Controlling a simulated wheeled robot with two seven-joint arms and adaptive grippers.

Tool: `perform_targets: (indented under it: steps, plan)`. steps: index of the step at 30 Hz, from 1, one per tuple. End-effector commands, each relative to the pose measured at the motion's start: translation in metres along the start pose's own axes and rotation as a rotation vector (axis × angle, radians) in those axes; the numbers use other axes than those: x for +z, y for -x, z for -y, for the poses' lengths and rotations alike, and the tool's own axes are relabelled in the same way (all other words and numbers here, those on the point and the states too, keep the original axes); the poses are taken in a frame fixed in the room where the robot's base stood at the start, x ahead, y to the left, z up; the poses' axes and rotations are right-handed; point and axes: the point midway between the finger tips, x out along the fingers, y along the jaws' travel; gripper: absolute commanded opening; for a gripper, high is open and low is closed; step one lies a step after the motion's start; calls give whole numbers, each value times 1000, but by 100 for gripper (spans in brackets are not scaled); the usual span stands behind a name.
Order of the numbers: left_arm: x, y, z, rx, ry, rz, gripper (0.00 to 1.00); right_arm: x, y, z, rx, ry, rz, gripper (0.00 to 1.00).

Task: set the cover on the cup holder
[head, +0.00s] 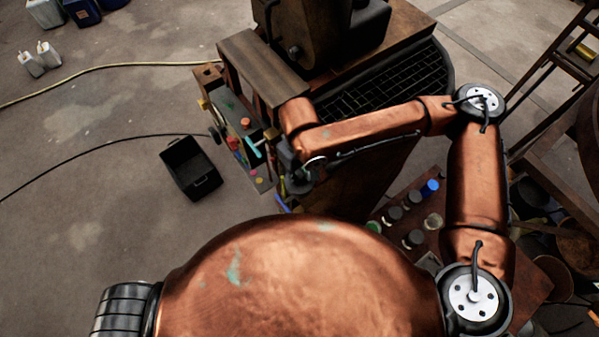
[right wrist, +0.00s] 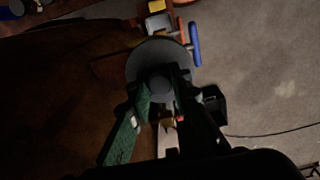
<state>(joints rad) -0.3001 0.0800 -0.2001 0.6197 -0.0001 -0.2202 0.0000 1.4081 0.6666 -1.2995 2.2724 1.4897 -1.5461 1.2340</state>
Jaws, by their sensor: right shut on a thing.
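The cover is a round, dark grey disc with a raised knob (right wrist: 146,60). My right gripper (right wrist: 161,88) is shut on its knob, and the disc spreads out beyond the fingertips in the right wrist view. In the head view my right arm reaches left to the side of the dark machine, and its hand is mostly dark and hard to make out there. I cannot pick out the cup holder with certainty; the disc and my fingers hide what lies behind them. My left gripper is in neither view.
A tool rack (head: 238,125) with coloured handles hangs on the machine's side. A blue handle (right wrist: 195,45) is close to the disc's right edge. A black open bin (head: 190,168) stands on the floor. Jars (head: 412,200) stand at right. The floor at left is mostly clear.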

Motion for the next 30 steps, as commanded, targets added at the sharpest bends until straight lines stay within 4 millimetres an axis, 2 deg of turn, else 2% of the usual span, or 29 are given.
perform_targets:
  steps: [17, 18, 26, 30]
  plan:
    - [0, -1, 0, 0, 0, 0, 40, 0, -6, 0, 0, 0, -1, 0]
    - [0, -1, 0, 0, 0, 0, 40, 0, -6, 0, 0, 0, -1, 20]
    - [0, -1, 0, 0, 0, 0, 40, 0, -6, 0, 0, 0, -1, 38]
    - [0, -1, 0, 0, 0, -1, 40, 0, -6, 0, 0, 0, -1, 39]
